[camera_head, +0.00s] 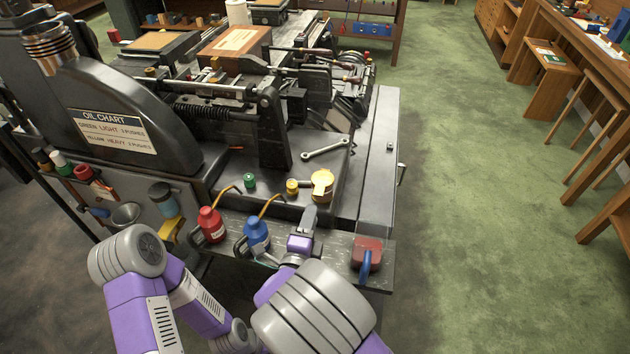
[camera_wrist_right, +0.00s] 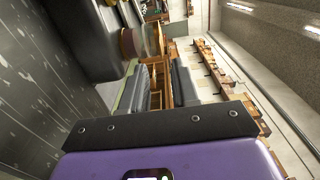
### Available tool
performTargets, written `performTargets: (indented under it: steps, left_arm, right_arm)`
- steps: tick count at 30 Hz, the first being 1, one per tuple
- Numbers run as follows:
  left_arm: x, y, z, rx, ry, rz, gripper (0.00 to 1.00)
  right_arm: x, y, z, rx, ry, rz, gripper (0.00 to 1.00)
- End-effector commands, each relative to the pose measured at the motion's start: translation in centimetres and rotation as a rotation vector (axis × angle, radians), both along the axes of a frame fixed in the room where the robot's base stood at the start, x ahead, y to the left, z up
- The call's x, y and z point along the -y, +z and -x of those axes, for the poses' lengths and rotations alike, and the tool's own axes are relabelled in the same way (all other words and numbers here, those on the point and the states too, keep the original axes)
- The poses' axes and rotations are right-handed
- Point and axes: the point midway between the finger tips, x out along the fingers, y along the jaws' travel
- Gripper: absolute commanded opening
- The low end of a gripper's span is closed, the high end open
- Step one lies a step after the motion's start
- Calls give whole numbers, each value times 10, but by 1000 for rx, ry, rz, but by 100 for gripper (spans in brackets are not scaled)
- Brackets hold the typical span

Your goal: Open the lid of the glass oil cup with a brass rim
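The brass-coloured oil cup (camera_head: 322,184) stands on the machine's grey ledge in the head view, with its round top seen from above. Its glass is hard to make out. My right gripper (camera_head: 308,217) is just in front of and below the cup, apart from it in the picture, with its grey fingers pointing up toward it. Whether the fingers are parted is not clear. In the right wrist view, a round brownish piece (camera_wrist_right: 129,43) shows near the top, beside a dark block; I cannot tell if it is the cup. My left arm shows, but its gripper does not.
A green cap (camera_head: 249,181) and a yellow cap (camera_head: 292,187) sit left of the cup. A wrench (camera_head: 325,149) lies behind it. A red oil can (camera_head: 211,224), a blue oil can (camera_head: 257,233) and a red block with a blue handle (camera_head: 367,253) stand on the front shelf.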

Motion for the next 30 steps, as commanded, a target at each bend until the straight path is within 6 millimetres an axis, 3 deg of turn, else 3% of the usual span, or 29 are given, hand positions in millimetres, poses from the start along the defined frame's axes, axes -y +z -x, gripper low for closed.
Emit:
performTargets:
  steps: [15, 26, 30]
  left_arm:
    - [0, -9, 0, -1, 1, 0, 43]
    - [0, -9, 0, -1, 1, 0, 43]
    - [0, -9, 0, -1, 0, 0, 43]
  right_arm:
    - [21, -2, -64, -2, -2, 2, 29]
    - [23, -1, -71, -2, 1, 3, 29]
    - [23, -1, -71, -2, 1, 3, 10]
